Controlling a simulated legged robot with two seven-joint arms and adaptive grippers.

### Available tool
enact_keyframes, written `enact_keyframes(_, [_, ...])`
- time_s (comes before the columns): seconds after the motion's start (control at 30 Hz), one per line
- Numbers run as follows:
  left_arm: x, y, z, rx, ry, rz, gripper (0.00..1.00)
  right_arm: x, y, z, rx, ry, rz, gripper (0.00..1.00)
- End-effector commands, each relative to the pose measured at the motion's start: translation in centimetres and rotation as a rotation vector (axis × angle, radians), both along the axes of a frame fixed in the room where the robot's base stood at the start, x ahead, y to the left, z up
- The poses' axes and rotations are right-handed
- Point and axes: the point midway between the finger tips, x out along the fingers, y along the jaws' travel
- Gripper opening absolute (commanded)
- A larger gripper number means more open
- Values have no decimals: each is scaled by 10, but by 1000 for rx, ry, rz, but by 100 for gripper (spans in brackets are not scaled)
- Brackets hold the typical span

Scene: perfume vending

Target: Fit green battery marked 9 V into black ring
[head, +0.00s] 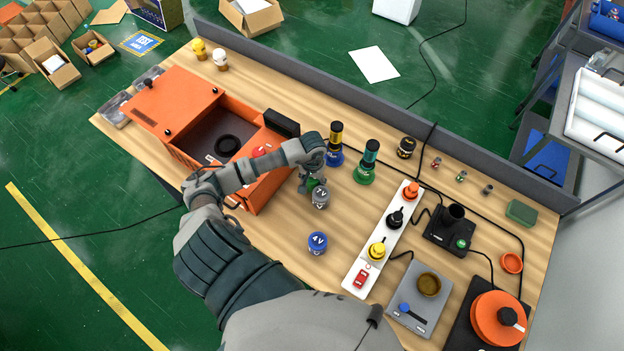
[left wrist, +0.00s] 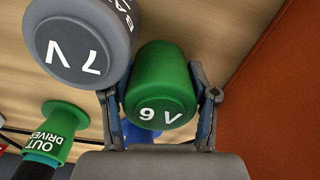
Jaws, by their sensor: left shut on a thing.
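The green battery (left wrist: 160,85), with a white digit and V on its end, is held between the two fingers of my left gripper (left wrist: 161,110). In the head view my left gripper (head: 315,178) is beside the open orange box and mostly hides the green battery. The grey 7 V battery (left wrist: 80,40) is right beside it; it also shows in the head view (head: 320,198). A black ring (head: 228,145) lies inside the orange box. A black round socket (head: 454,213) stands on a black base farther right. My right gripper is not in view.
The orange box (head: 256,200) has its lid open. A blue 4 V battery (head: 317,242) stands on the bare wood in front. A white strip (head: 358,284) with several coloured plugs crosses the table. Two screwdriver-like tools in stands (head: 366,171) are behind the gripper. Cables run at the right.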

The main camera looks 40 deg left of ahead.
Motion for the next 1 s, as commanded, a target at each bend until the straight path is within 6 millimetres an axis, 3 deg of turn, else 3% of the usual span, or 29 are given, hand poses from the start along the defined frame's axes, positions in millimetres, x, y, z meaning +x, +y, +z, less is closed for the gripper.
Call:
enact_keyframes(0.3, [1,3,-3,-2,-3,0,5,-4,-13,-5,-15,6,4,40])
enact_keyframes(0.33, [1,3,-3,-3,-1,0,66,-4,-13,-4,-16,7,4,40])
enact_keyframes(0.4, [1,3,-2,-3,-1,0,83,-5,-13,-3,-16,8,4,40])
enact_keyframes(0.77, [1,1,0,-2,-2,0,83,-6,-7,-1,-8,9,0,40])
enact_keyframes(0.87, [2,2,8,-1,-4,-1,83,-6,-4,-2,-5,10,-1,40])
enact_keyframes(1.0, [2,3,35,1,-7,-1,83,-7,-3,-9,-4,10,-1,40])
